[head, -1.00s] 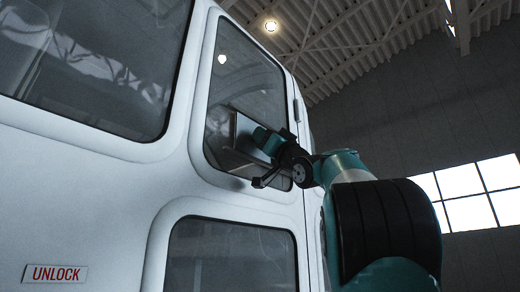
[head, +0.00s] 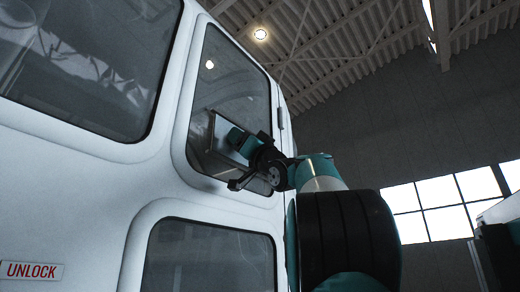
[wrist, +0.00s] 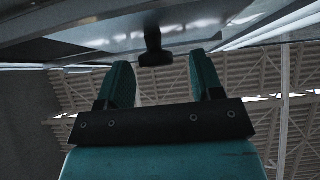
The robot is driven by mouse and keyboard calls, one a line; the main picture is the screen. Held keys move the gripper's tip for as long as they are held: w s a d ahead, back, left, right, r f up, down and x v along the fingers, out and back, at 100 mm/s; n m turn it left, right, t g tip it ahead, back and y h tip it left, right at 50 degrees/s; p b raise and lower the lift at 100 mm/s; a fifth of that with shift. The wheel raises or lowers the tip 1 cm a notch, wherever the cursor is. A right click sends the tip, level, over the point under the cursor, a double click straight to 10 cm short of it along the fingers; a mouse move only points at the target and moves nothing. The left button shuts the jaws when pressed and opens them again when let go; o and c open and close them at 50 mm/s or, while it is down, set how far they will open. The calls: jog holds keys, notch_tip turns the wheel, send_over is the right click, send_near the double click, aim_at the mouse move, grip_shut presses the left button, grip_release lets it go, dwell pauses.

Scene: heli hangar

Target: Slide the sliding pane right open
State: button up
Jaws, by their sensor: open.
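The sliding pane (head: 203,130) is in the upper door window of a white helicopter in the head view. Its pale frame edge stands inside the larger dark window (head: 235,85). My gripper (head: 238,141) is at the lower part of this window, close in front of the pane and hiding part of it. In the wrist view my gripper (wrist: 161,78) has its two teal fingers spread apart. A dark knob-like handle (wrist: 153,45) lies between and just beyond the fingertips, below a glossy pane surface (wrist: 125,38). I see no clear contact with it.
A red UNLOCK label (head: 31,271) is at lower left. The fuselage wall (head: 85,190) is close to my arm. A dark object (head: 495,255) stands at the right edge.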

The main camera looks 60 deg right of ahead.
jog(key=b+v, duration=1.1)
jog(key=v, duration=0.6)
jog(key=shift+a, duration=0.2)
